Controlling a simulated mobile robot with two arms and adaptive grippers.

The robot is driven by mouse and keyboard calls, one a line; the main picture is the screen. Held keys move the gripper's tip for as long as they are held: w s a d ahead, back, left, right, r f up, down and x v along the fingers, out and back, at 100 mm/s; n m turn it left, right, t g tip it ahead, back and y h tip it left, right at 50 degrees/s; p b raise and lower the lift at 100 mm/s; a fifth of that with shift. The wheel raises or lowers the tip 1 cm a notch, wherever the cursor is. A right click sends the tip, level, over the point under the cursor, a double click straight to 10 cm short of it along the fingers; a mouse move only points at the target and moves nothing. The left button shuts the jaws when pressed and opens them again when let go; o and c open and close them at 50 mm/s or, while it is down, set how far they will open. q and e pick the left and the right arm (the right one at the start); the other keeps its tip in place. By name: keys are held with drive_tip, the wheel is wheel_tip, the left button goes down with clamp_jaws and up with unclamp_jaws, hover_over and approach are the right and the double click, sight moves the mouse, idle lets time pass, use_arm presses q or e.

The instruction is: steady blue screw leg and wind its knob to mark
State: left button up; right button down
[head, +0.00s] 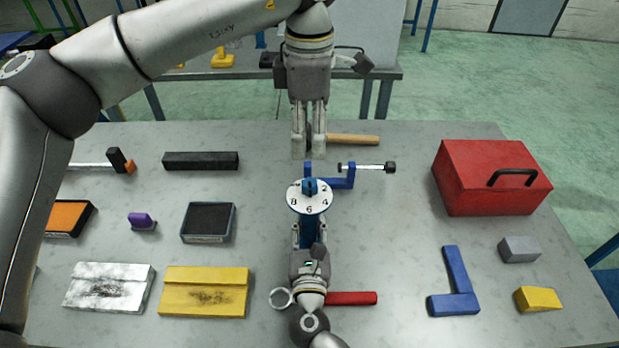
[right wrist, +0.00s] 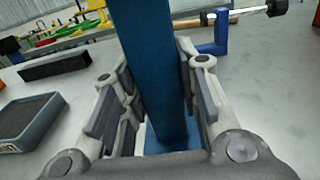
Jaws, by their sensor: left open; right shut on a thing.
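The blue screw leg (head: 309,232) stands upright near the middle of the table. Its white numbered dial (head: 296,206) faces up, with a blue knob (head: 310,187) at its centre. My right gripper (head: 309,238) comes from the near side and is shut on the leg's post below the dial. In the right wrist view the blue post (right wrist: 162,75) stands between the fingers, its base below. My left gripper (head: 309,150) points down, open and empty, a little beyond the knob in the picture. Its height over the table is hard to tell. The mark is not clearly readable.
A blue clamp (head: 345,182) with a dark-ended screw lies close right of the dial. A wooden handle (head: 353,140) lies behind the left gripper, a red-handled tool (head: 350,298) by the right one. A red toolbox (head: 480,180) stands right; blocks and trays lie left.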

sight(309, 182)
use_arm(q)
wheel_tip(309, 182, down, 12)
drive_tip(key=n, duration=1)
drive_tip(key=shift+r, duration=0.15)
drive_tip(key=c, duration=1)
drive_tip(key=shift+c, duration=0.2)
drive_tip(key=shift+m, duration=0.3)
drive_tip(key=o, duration=1)
